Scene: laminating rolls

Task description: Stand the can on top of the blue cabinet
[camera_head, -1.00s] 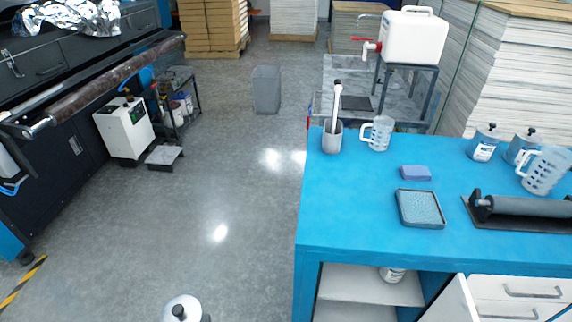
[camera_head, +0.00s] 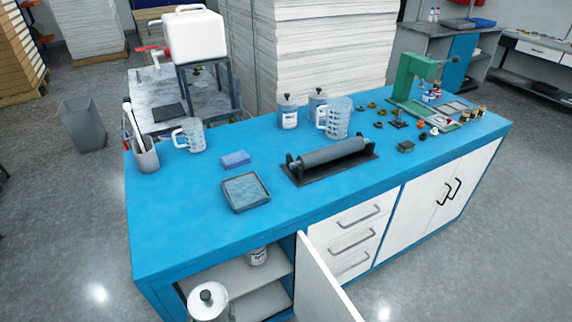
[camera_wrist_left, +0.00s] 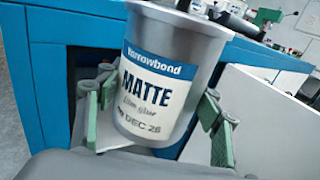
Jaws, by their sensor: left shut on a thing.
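The can (camera_head: 208,303) is at the bottom of the head view, silver with a lid and dark knob, in front of the cabinet's open shelves. In the left wrist view the can (camera_wrist_left: 155,85) shows a blue-and-white MATTE label and looks slightly tilted. My left gripper (camera_wrist_left: 150,108) is shut on it, its green-padded fingers on both sides. My right gripper is not in view.
On the top are a grey tray (camera_head: 246,192), a blue sponge (camera_head: 236,160), a roller (camera_head: 332,155), measuring jugs (camera_head: 190,135), lidded cans (camera_head: 288,112) and a green press (camera_head: 415,80). The near left top is clear. A white door (camera_head: 325,280) stands open.

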